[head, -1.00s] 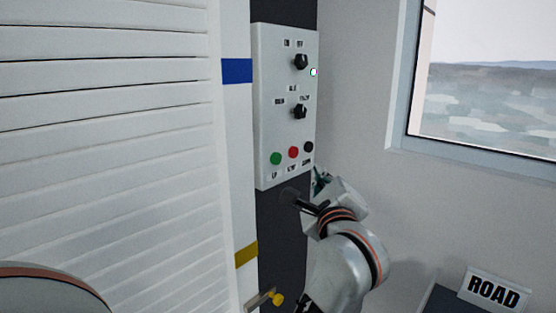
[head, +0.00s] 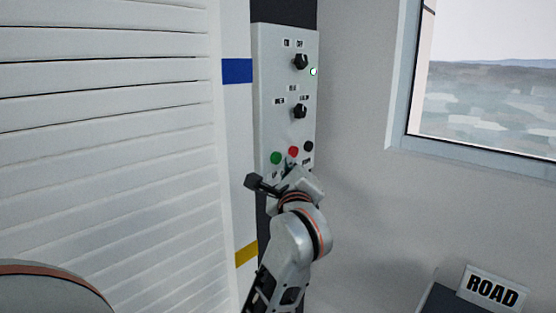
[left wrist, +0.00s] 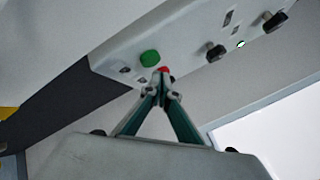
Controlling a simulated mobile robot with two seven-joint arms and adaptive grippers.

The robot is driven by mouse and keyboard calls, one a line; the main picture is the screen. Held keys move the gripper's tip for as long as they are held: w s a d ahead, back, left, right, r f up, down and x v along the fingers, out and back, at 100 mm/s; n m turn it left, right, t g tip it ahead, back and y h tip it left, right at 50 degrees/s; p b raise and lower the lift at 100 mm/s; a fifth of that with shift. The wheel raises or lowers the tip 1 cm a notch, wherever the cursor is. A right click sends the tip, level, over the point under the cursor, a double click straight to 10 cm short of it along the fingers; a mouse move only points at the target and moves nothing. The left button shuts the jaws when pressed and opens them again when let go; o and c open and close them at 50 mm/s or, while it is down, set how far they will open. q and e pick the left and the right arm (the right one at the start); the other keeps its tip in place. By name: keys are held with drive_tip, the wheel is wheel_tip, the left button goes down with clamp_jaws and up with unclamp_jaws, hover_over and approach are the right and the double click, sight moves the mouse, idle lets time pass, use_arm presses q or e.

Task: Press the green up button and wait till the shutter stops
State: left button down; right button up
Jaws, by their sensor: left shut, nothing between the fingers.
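The green up button (head: 275,158) is at the lower left of a white control panel (head: 265,95). A red button (head: 293,152) and a black button (head: 308,146) are beside it. My left gripper (head: 290,168) is shut and empty, just below the red button. In the left wrist view its fingertips (left wrist: 162,88) point at the panel close to the red button (left wrist: 163,69), with the green button (left wrist: 149,57) to their upper left. I cannot tell whether they touch the panel. The white slatted shutter (head: 110,130) fills the left side. My right gripper is out of view.
Two black knobs (head: 300,62) (head: 299,111) sit above the buttons, and a small light (head: 313,72) is at the panel's edge. A white post with blue (head: 237,71) and yellow bands stands left. A window (head: 480,80) and a ROAD sign (head: 493,290) are right.

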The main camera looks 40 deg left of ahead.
use_arm(q)
drive_tip(key=shift+a, duration=0.15)
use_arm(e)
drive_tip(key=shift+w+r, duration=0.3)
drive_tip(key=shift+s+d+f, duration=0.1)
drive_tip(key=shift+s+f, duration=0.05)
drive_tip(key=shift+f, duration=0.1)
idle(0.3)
use_arm(q)
drive_tip(key=shift+a, duration=0.15)
idle(0.4)
drive_tip(key=shift+a, duration=0.25)
drive_tip(key=shift+a, duration=0.15)
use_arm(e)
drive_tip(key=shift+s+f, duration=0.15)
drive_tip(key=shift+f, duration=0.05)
